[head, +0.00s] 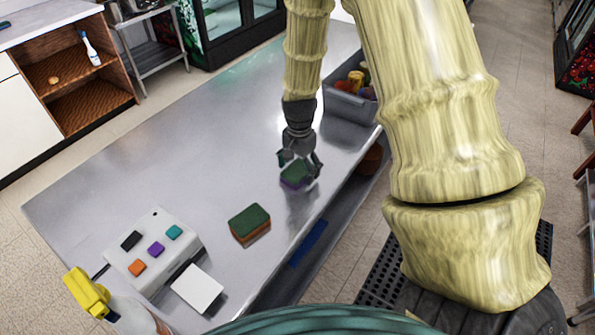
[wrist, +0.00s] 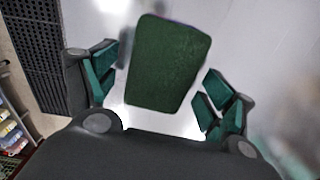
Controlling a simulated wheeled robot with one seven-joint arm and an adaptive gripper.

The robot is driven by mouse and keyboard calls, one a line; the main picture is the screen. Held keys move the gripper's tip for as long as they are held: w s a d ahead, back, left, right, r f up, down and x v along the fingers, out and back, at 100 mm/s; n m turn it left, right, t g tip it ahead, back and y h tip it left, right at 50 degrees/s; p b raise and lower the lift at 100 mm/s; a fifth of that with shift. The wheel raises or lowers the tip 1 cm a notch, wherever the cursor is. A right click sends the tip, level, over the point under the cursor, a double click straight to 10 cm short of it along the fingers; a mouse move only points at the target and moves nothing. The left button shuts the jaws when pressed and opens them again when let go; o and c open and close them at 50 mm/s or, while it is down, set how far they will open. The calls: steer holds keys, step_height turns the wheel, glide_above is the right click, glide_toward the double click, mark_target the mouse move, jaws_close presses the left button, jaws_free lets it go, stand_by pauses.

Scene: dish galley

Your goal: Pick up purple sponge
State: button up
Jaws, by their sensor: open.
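The purple sponge (head: 294,181) lies on the steel table (head: 130,170). It has a green top, and its purple side shows in the head view. My gripper (head: 300,166) is right above it, pointing down. In the wrist view the sponge's green top (wrist: 168,62) sits between the two open fingers of my gripper (wrist: 160,93), with a gap on each side. I cannot tell how far down the fingers reach along the sponge.
An orange sponge with a green top (head: 250,223) lies nearer on the table. A white box with coloured buttons (head: 155,250), a white card (head: 197,289) and a spray bottle (head: 95,295) stand at the near left. A grey bin (head: 350,105) holds several items behind my gripper.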

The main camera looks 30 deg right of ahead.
steer(key=shift+f, duration=0.3)
steer(key=c, duration=0.8)
steer(key=shift+o, duration=0.2)
steer(key=shift+r, duration=0.1)
